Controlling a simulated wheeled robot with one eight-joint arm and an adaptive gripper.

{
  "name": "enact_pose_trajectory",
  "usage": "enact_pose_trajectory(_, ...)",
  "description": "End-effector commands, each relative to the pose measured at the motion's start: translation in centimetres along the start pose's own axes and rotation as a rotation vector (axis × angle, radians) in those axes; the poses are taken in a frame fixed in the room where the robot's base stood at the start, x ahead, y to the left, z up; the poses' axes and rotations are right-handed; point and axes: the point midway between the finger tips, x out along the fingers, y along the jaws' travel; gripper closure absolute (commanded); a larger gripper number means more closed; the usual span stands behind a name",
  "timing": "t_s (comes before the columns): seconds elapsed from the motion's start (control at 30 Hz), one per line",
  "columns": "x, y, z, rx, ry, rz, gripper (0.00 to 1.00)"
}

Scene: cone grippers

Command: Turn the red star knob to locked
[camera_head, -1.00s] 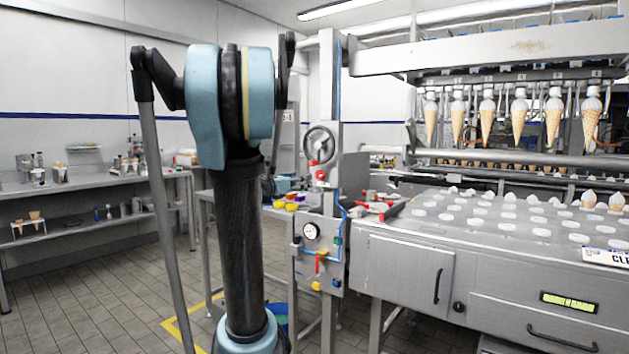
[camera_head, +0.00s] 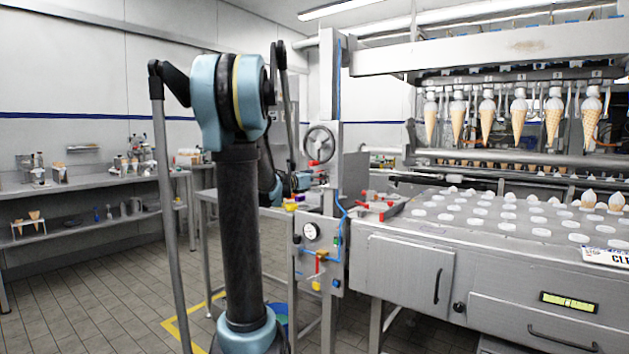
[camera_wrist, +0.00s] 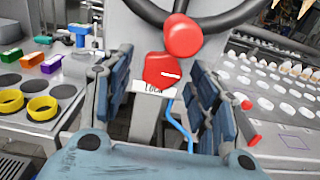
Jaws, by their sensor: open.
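The red star knob (camera_wrist: 160,71) is in the middle of the wrist view, on a grey post, with a white mark pointing right. A white label (camera_wrist: 154,88) reading "LOCK" sits just below it, partly covered. My gripper (camera_wrist: 158,80) is open. Its two blue-padded fingers stand left and right of the knob in the wrist view, with gaps on both sides; I see no contact. In the head view my arm's end is beside the post, and I cannot make out the star knob there.
A handwheel (camera_head: 333,143) with a red ball grip (camera_wrist: 183,36) is just above the knob. A blue hose (camera_wrist: 181,127) runs below. Yellow rings (camera_wrist: 42,108) and coloured blocks lie on the left table. The cone machine (camera_head: 420,235) with a red-handled tool (camera_head: 377,211) is to the right.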

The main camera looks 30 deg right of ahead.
Motion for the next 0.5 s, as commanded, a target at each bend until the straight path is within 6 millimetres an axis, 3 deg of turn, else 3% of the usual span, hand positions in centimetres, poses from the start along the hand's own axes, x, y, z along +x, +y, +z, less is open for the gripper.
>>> enact_pose_trajectory(0.13, -0.02, -0.01, 0.00, 0.000, 0.000, 0.000, 0.48)
enact_pose_trajectory(0.3, -0.03, -0.01, 0.00, 0.000, 0.000, 0.000, 0.87)
enact_pose_trajectory(0.33, -0.03, 0.00, 0.00, 0.000, 0.000, 0.000, 0.90)
enact_pose_trajectory(0.5, -0.03, 0.03, 0.01, 0.002, 0.000, 0.000, 0.90)
